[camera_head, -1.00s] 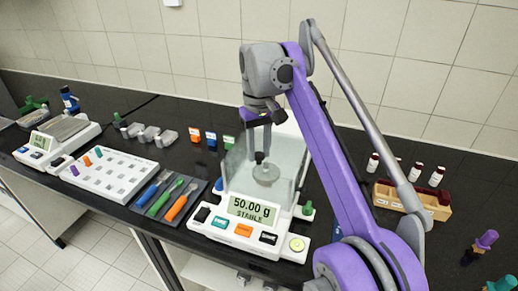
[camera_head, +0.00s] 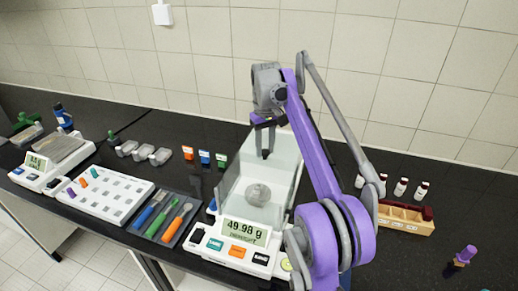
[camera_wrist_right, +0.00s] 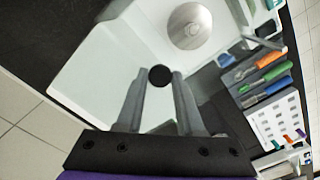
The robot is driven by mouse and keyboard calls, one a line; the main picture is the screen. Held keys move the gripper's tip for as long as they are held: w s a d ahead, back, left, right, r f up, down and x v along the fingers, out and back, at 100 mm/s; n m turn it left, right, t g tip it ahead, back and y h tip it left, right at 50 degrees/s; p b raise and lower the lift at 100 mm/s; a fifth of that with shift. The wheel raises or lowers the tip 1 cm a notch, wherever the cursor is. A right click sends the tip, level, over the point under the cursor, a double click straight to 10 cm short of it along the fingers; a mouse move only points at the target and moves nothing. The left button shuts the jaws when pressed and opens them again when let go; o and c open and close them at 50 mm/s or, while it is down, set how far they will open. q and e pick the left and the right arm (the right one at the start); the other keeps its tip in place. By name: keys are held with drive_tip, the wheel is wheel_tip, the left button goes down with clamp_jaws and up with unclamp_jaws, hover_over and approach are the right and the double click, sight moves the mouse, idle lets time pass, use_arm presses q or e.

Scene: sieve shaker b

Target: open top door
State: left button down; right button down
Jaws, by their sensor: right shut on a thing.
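The balance (camera_head: 236,242) is white with a clear box above its round metal pan (camera_head: 257,194). Its display reads 49.98 g; the smaller line below is hard to read. The top door (camera_head: 282,150) is a clear panel over the box, its edges hard to make out. My right gripper (camera_head: 266,156) is over the rear of the box, pointing down. In the right wrist view, the gripper (camera_wrist_right: 160,85) is shut on a round black knob (camera_wrist_right: 160,76) between its fingertips, with the pan (camera_wrist_right: 190,26) beyond. My left gripper is not in view.
Screwdriver-like tools on a dark mat (camera_head: 144,230) and a white grid tray (camera_head: 103,205) lie left of the balance. A second balance (camera_head: 50,165) stands further left. A wooden rack (camera_head: 405,218) with vials behind it is at right. The tiled wall is behind.

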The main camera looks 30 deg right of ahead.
drive_tip(key=shift+w+d+f, duration=0.1)
drive_tip(key=shift+w+d, duration=0.45)
drive_tip(key=shift+d, duration=0.1)
drive_tip(key=shift+s+a, duration=0.25)
drive_tip(key=shift+a, duration=0.05)
drive_tip(key=c, duration=0.5)
unclamp_jaws()
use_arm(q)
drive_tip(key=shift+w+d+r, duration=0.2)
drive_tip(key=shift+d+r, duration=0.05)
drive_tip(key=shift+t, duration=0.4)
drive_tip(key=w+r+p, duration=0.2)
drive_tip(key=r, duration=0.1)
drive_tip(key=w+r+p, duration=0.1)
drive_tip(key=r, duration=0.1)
use_arm(e)
wheel_tip(320, 180, up, 11)
drive_tip(key=shift+w, duration=0.1)
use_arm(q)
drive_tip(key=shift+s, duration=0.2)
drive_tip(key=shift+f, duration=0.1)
